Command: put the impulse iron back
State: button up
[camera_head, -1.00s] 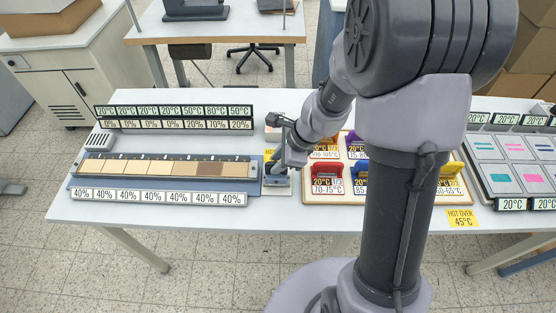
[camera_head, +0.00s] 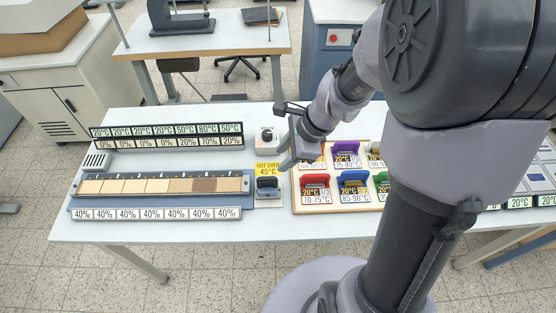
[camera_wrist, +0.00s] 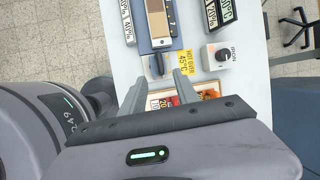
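The impulse iron (camera_head: 267,184), a small dark block with a handle, sits on a grey rest at the right end of the strip board, beside a yellow "HOT OVER 45°C" label (camera_head: 267,169). It also shows as a dark shape in the wrist view (camera_wrist: 154,67). My gripper (camera_head: 287,162) is above and to the right of the iron, apart from it. In the wrist view my two fingers (camera_wrist: 159,83) are spread, with nothing held between them.
A white box with a dial (camera_head: 267,137) stands behind the iron. A tray of coloured-handled stamps (camera_head: 297,209) lies to the right. The strip board (camera_head: 75,203) and rows of temperature and percent displays (camera_head: 166,136) lie to the left. The front table edge is clear.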

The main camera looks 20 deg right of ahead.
jog(key=s+a+r+n+t+h, duration=0.1)
jog(key=s+a+r+n, duration=0.3)
jog(key=s+r+n, duration=0.4)
jog(key=s+a+r+n+t+h, duration=0.1)
jog(key=s+a+r+n, duration=0.2)
jog(key=s+r+n, duration=0.45)
notch_tip(320, 180, down, 11)
jog(key=b, duration=1)
jog(key=shift+a+n+b, duration=0.15)
jog(key=shift+n+b, duration=0.2)
jog(key=shift+n, duration=0.1)
